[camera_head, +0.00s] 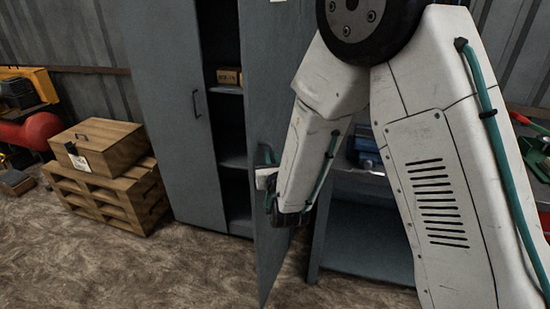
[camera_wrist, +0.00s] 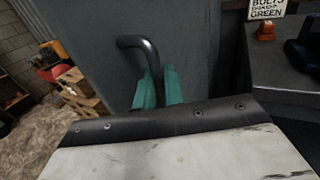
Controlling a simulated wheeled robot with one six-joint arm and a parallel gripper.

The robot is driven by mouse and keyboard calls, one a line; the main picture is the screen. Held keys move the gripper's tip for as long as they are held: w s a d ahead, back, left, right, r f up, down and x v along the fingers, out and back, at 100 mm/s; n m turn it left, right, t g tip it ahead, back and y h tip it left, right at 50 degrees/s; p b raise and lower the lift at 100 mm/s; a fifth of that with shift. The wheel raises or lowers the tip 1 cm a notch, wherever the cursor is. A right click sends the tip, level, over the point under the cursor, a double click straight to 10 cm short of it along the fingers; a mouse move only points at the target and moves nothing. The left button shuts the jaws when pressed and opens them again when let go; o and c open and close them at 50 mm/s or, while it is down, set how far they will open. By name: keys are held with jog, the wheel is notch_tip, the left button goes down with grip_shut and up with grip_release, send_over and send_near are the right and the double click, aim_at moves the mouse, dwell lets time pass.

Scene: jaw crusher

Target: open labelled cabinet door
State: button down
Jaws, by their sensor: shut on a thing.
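A tall grey cabinet stands at the back. Its right door (camera_head: 268,80) is swung outward, and dark shelves show through the gap. Its left door (camera_head: 165,100) is closed and has a dark handle (camera_head: 197,104). My gripper (camera_head: 268,168) is at the open door's handle, partly hidden by my arm. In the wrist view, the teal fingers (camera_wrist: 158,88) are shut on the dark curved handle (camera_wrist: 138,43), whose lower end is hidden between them. A label (camera_wrist: 267,10) reading "BOLTS" and "GREEN" shows at upper right; I cannot tell what it is fixed to.
A small box (camera_head: 229,76) sits on a cabinet shelf. A wooden crate (camera_head: 100,146) on a pallet (camera_head: 118,195) stands left of the cabinet. A grey bench (camera_head: 365,238) stands close on the right, behind my arm. Brown floor (camera_head: 130,265) is clear in front.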

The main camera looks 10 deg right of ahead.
dwell(0.3)
jog(key=c, duration=1.6)
grip_release()
jog(key=shift+w, duration=0.1)
jog(key=shift+c, duration=0.2)
jog(key=s, duration=0.7)
jog(key=shift+s, duration=0.35)
